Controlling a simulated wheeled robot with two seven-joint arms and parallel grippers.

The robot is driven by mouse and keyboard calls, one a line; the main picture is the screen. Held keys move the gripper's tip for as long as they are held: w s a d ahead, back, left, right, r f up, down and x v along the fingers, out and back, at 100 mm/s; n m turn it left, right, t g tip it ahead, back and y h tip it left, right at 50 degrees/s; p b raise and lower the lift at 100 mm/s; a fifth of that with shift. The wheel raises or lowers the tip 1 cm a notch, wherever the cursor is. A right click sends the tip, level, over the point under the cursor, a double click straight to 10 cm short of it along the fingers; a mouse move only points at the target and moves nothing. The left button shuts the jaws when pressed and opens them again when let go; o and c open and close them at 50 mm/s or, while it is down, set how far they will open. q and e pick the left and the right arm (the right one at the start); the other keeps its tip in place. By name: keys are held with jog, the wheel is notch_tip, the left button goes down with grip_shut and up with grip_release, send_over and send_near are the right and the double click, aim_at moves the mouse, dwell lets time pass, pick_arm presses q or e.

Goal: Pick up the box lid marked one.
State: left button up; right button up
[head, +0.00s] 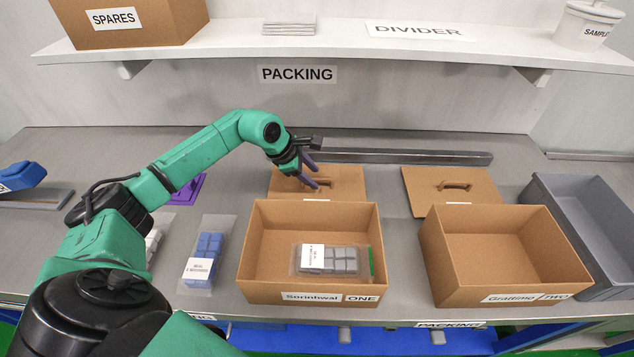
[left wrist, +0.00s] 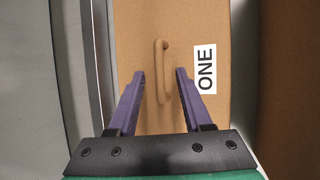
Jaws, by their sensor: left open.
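The box lid marked one (head: 345,180) lies flat on the table behind the open box marked ONE (head: 258,226). In the left wrist view the lid (left wrist: 135,35) shows its ONE label and a raised handle (left wrist: 160,70). My left gripper (head: 312,172) is over the lid, fingers pointing down at the handle. In the left wrist view the gripper (left wrist: 157,80) is open, with one finger on each side of the handle. Whether the fingers touch it, I cannot tell. The right gripper is not in view.
Box one holds a bag of grey blocks (head: 330,260). A second lid (head: 475,200) lies behind a second open box (head: 500,245). A grey bin (head: 585,215) stands at the right. A dark bar (head: 400,157) lies behind the lids. A bag of blue blocks (head: 208,255) lies left.

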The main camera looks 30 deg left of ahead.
pick_arm(q)
jog(key=shift+x, duration=0.95)
grip_shut()
dwell(0.6)
